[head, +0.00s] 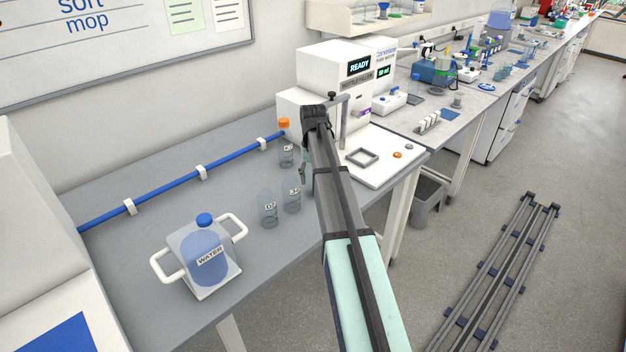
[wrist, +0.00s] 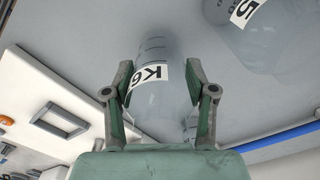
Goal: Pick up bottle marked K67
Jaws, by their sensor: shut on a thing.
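In the wrist view, a clear bottle (wrist: 154,102) stands between my fingers, with a white label reading "K6" and its last character turned out of sight. My gripper (wrist: 160,72) is shut on this bottle, one green-padded finger on each side. I cannot tell whether the bottle is clear of the bench.
Other clear bottles stand close by on the grey bench: one at front left (head: 268,209), one beside it (head: 292,197), one farther back (head: 286,154). A water container (head: 207,258) stands left. The white dispenser machine (head: 325,72) is behind my arm.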

